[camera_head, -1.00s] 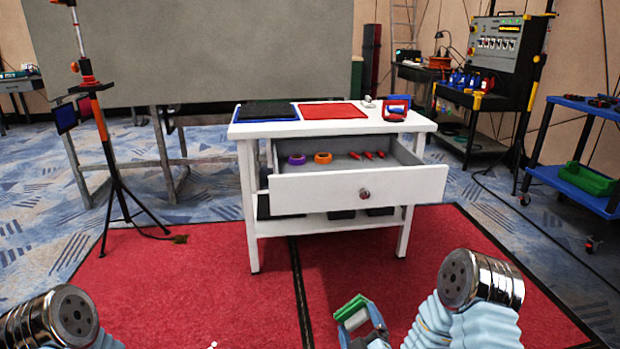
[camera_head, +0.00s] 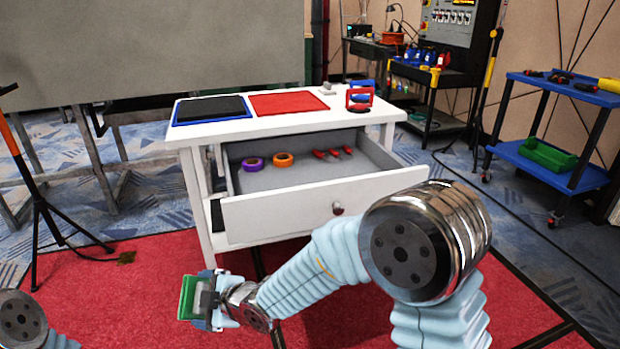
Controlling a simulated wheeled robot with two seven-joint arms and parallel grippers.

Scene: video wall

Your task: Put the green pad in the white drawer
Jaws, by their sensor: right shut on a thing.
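The green pad (camera_head: 187,297) is held in my right gripper (camera_head: 200,299), low at the lower left of the head view. The gripper is shut on it, in front of the white table and over the red carpet. The white drawer (camera_head: 290,212) is pulled open at the table's front, with a round knob. The pad is outside the drawer, left of and lower than its front in the picture. My right arm covers the drawer front's lower right part. Of my left arm only a joint shows at the lower left corner; its gripper is out of view.
The drawer holds a purple tape roll (camera_head: 252,164), an orange tape roll (camera_head: 283,159) and several red items (camera_head: 333,153) at its back. The white table top (camera_head: 240,129) bears a black pad (camera_head: 210,107), a red mat (camera_head: 288,103) and red-and-blue clamps (camera_head: 360,97). A tripod stands left.

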